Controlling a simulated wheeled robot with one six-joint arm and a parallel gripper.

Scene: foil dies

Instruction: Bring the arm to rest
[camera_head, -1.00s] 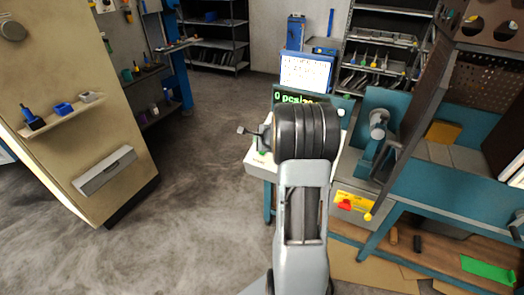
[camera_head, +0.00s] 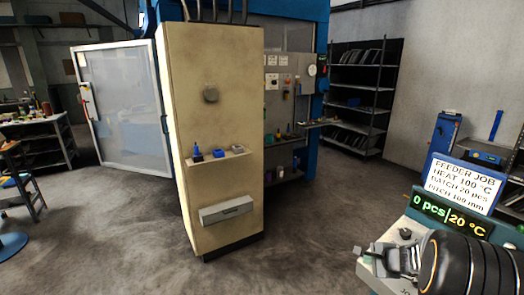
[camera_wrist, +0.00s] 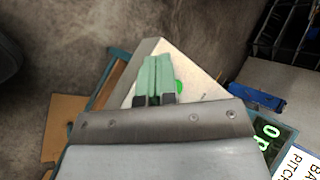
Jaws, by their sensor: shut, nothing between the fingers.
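My gripper (camera_wrist: 155,78) shows in the wrist view with its two pale green fingers side by side, shut and with nothing between them. It is over the pale top of a machine (camera_wrist: 205,75), near a green button (camera_wrist: 180,87). I cannot tell whether the fingertips touch that top. In the head view, the black rounded joint of my arm fills the lower right corner and hides part of the machine (camera_head: 423,205). The rest of my arm is mostly out of frame.
The machine's display (camera_head: 450,218) reads 0 pcs, 20 °C. A job sign (camera_head: 464,185) stands above it: heat 100 °C, batch 20 pcs, pitch 100 mm. A beige cabinet (camera_head: 213,120) stands mid-view. Dark shelves (camera_head: 355,98) are behind. The floor (camera_head: 310,230) between is clear.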

